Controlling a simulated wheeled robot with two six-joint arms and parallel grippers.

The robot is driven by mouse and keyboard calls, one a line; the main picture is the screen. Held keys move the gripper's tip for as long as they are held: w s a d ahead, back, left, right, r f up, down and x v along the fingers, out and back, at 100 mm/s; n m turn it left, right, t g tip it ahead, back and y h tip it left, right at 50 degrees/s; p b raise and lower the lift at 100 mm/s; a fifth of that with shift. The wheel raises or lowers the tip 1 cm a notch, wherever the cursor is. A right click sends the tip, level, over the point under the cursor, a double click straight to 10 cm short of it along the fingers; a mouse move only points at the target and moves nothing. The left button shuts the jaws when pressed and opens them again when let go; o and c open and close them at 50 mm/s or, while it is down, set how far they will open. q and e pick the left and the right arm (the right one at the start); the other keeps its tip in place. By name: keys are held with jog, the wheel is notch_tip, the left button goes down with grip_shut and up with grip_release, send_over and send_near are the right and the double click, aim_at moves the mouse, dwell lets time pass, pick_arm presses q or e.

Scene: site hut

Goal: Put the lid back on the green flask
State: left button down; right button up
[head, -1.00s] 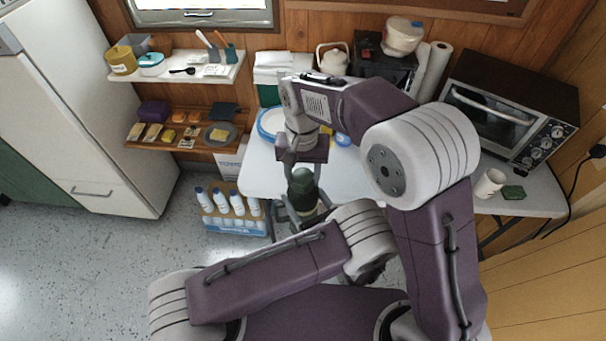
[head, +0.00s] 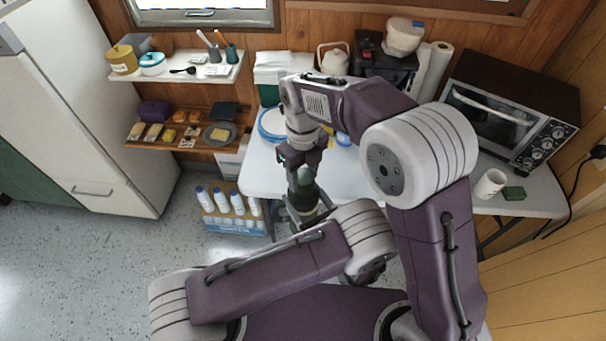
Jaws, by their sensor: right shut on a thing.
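The green flask (head: 301,200) is dark green and stands near the front edge of the white table, below my right gripper. My right gripper (head: 304,170) points down and is shut on the rounded green lid (head: 305,177) at the flask's top. The lid lies in line with the flask; I cannot tell from here whether it is seated or slightly above. My right wrist covers part of the area behind. My left arm crosses the lower part of the view; its gripper does not show.
A crate of white bottles (head: 234,226) stands on the floor to the left. Shelves hang on the back wall.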

jog(key=shift+w+r, duration=0.1)
jog(key=shift+w, duration=0.05)
jog(key=o, duration=1.5)
jog(key=shift+r, duration=2.2)
jog(key=shift+c, duration=0.5)
